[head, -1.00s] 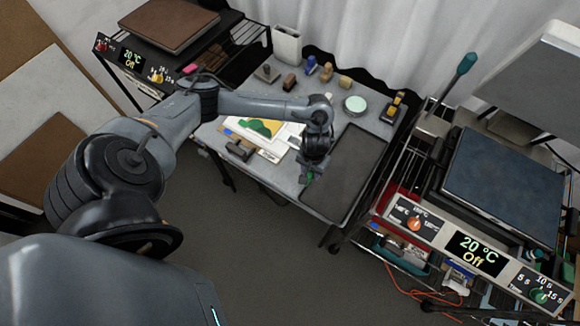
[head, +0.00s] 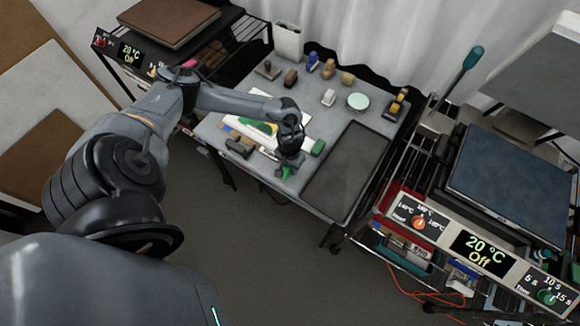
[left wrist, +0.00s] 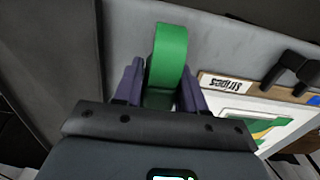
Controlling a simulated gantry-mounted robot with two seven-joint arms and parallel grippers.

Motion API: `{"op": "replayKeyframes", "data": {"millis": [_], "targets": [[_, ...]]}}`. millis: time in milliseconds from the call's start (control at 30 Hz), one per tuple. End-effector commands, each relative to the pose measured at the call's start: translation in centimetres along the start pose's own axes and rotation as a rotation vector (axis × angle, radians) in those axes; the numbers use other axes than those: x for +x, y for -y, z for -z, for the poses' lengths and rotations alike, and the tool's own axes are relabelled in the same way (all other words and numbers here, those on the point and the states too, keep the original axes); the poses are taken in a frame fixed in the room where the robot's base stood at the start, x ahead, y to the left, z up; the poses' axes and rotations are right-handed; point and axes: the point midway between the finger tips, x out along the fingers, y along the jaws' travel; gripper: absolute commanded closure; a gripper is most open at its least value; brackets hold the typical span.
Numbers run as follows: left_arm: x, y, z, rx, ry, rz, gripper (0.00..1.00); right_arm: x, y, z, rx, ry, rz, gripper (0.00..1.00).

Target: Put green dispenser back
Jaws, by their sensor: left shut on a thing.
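My left gripper (head: 285,170) is shut on the green dispenser (head: 286,173), near the front edge of the grey table. In the left wrist view the green dispenser (left wrist: 168,58) stands out between the two purple-grey fingers (left wrist: 163,88). Its lower part is hidden by the gripper. I cannot tell whether it touches the tabletop. The wrist and gripper hide part of the table behind them. My right gripper is not in view.
Several small dispensers, among them a blue one (head: 312,63) and a white one (head: 328,97), stand toward the table's back. A green-ended item (head: 317,148) lies right of the gripper. A dark mat (head: 346,172) covers the right side. A framed print (left wrist: 262,118) lies beside the gripper.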

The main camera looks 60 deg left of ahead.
Motion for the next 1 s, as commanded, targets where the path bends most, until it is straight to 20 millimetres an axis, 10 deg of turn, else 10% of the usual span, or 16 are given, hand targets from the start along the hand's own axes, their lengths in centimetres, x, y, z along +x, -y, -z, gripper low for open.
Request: {"op": "replayKeyframes", "data": {"millis": [433,467,600,1000], "targets": [[0.77,-0.03,0.02,0.001,0.0,0.0,0.84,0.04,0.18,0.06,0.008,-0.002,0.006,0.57],[0.83,-0.03,0.02,0.001,0.0,0.0,0.58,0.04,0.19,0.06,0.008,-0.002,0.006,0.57],[0.8,-0.02,0.03,0.001,-0.001,0.0,0.37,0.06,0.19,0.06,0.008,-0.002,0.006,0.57],[0.37,0.01,0.09,0.0,-0.002,0.0,0.34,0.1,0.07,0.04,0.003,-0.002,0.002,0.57]]}}
